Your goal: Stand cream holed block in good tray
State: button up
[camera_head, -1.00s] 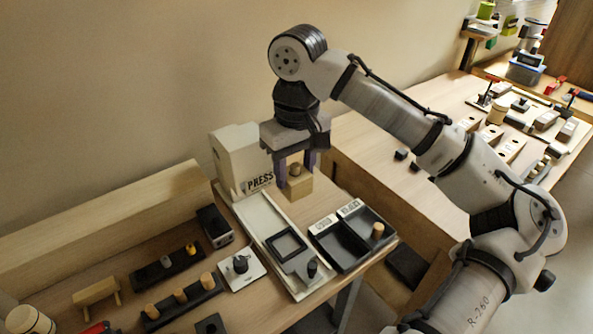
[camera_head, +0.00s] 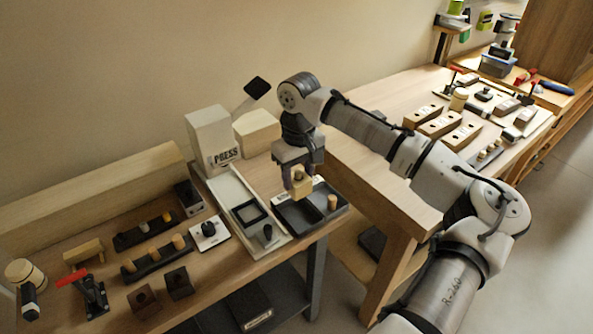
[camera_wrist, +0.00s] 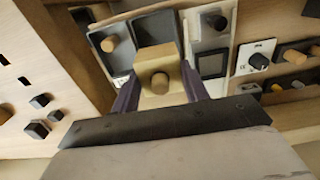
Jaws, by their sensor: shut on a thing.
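My gripper (camera_head: 299,182) is shut on the cream block (camera_head: 298,190), which has a round wooden stub showing on its face. The wrist view shows the held block (camera_wrist: 157,60) between my purple fingers, with the stub toward the camera. In the head view the block hangs over the twin black trays. The left black tray (camera_head: 299,219) is partly covered by the block and looks empty. The right black tray (camera_head: 336,212) has a wooden peg (camera_head: 332,202) standing in it. The tray labels are mostly hidden, so I cannot tell which is the good tray.
A cream press (camera_head: 209,140) stands behind a light fixture plate (camera_head: 226,187) with a square black frame. A knob box (camera_head: 209,231), peg racks (camera_head: 154,257) and a red-handled clamp (camera_head: 88,291) fill the left bench. The bench's front edge is close to the trays.

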aim_at(300, 194)
jog(key=shift+d+f, duration=0.15)
jog(key=shift+f, duration=0.15)
notch_tip(300, 194, down, 4)
jog(key=b, duration=0.4)
jog(key=shift+f, duration=0.25)
jog(key=shift+f+b, duration=0.35)
jog(key=shift+f, duration=0.4)
jog(key=shift+p, duration=0.7)
dwell(0.3)
jog(key=shift+f, duration=1.95)
dwell(2.3)
jog(key=o, duration=1.1)
jog(key=shift+c, duration=0.2)
jog(key=shift+o, duration=0.8)
jog(key=shift+r+p, duration=0.1)
jog(key=shift+p, duration=0.2)
